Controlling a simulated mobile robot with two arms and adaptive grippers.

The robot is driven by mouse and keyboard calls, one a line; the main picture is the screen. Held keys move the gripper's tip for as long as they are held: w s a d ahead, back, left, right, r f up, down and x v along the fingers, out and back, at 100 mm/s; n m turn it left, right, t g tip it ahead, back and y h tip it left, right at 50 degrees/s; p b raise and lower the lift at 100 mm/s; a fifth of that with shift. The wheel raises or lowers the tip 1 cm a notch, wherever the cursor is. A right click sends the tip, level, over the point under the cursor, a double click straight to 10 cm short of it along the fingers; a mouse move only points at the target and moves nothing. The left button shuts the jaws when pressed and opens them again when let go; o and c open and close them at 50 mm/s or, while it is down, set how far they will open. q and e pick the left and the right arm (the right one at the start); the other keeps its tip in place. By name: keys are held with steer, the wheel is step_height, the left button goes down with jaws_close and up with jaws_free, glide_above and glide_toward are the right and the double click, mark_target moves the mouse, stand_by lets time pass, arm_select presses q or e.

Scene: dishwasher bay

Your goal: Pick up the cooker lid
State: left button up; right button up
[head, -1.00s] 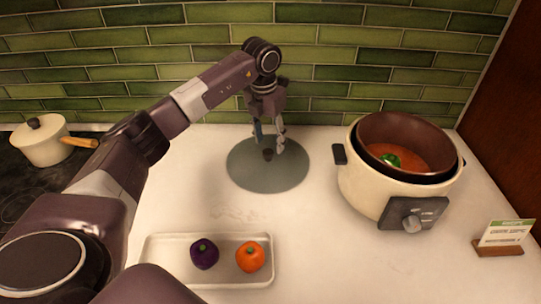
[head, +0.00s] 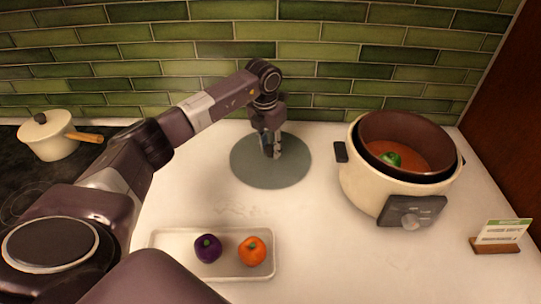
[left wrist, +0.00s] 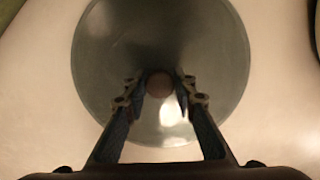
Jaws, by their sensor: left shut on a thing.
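The cooker lid (head: 250,172) is a grey-green round disc lying on the white counter, in the middle of the head view. It also fills the left wrist view (left wrist: 205,50), with a small round knob (left wrist: 159,85) at its centre. My left gripper (head: 272,150) points down over the lid's middle and is shut on the knob, which sits between its fingertips (left wrist: 158,90). In the head view the fingers hide the knob. The cream cooker (head: 365,190) stands open to the right, with red food and a green piece inside. My right gripper is not in view.
A pale tray (head: 168,240) with a purple vegetable (head: 208,248) and an orange one (head: 252,251) lies at the front. A cream pot (head: 48,138) stands on the dark hob at left. A small sign (head: 500,234) stands at right. The counter between tray and cooker is clear.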

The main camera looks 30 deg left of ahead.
arm_select(q)
jaws_close()
steer(key=shift+r, duration=0.1)
